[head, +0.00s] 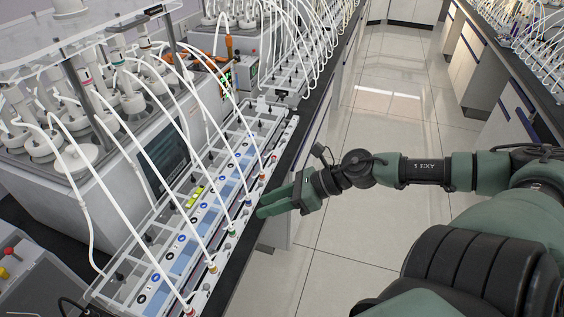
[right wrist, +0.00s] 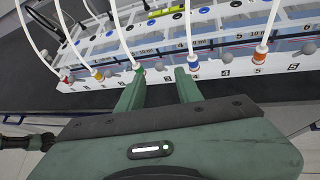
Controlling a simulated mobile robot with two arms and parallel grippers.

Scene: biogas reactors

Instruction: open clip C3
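The rack (head: 215,215) at the bench edge carries white tubes ending in coloured fittings along its front rail. In the right wrist view these are red (right wrist: 65,79), yellow (right wrist: 97,74), green (right wrist: 138,68), blue (right wrist: 193,62) and orange (right wrist: 260,54). No "C3" label is readable, so I cannot tell which is clip C3. My right gripper (head: 280,200) is at the rack's front edge in the head view. In the right wrist view the gripper (right wrist: 159,78) is open, its fingers apart just below the green and blue fittings, with nothing clearly held. My left gripper is not in view.
White tubes arch over the rack from the reactor unit (head: 90,190) with a dark screen on the left. More tubed racks stand further along the bench and on the opposite bench at the upper right. The tiled aisle floor (head: 385,120) is clear.

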